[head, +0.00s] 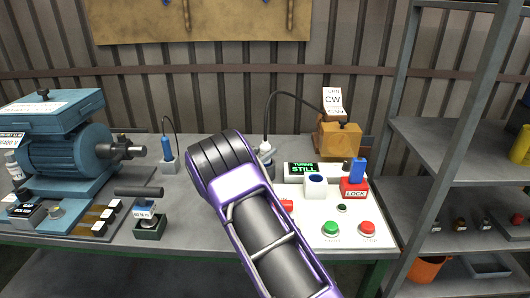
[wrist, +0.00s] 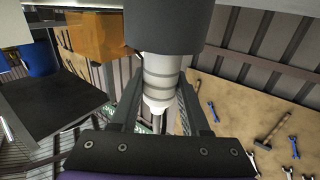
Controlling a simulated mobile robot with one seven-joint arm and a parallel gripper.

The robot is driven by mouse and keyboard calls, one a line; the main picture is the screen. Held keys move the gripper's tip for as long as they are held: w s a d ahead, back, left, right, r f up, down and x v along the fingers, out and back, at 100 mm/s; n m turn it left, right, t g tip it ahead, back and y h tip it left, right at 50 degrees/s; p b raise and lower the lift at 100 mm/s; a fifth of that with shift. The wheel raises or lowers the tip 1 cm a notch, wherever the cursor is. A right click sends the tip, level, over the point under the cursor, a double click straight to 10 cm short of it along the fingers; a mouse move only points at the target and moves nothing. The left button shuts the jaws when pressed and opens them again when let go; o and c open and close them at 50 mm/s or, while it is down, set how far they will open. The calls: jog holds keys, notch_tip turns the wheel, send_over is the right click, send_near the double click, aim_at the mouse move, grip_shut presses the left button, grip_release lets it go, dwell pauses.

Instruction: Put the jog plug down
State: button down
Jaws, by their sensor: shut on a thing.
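The jog plug (head: 265,147) has a white ringed top and a dark lower part, with a black cable arching from it to the orange box (head: 340,138). In the wrist view the plug (wrist: 162,78) stands between the two fingers of my gripper (wrist: 158,112), which is shut on its white part. In the head view my wrist covers the gripper; the plug shows just right of it, roughly upright over the bench. Whether its lower end touches anything is hidden.
The panel has a TURNS STILL display (head: 302,169), a red LOCK block (head: 354,188) with a blue handle, a green button (head: 331,229) and a red button (head: 368,228). A blue motor (head: 75,150) and a blue corded tool (head: 167,148) are at left.

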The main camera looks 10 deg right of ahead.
jog(key=shift+c, duration=1.9)
grip_release()
jog(key=shift+f, duration=0.1)
jog(key=shift+r, duration=0.2)
jog(key=v, duration=1.2)
jog(key=shift+p, duration=0.3)
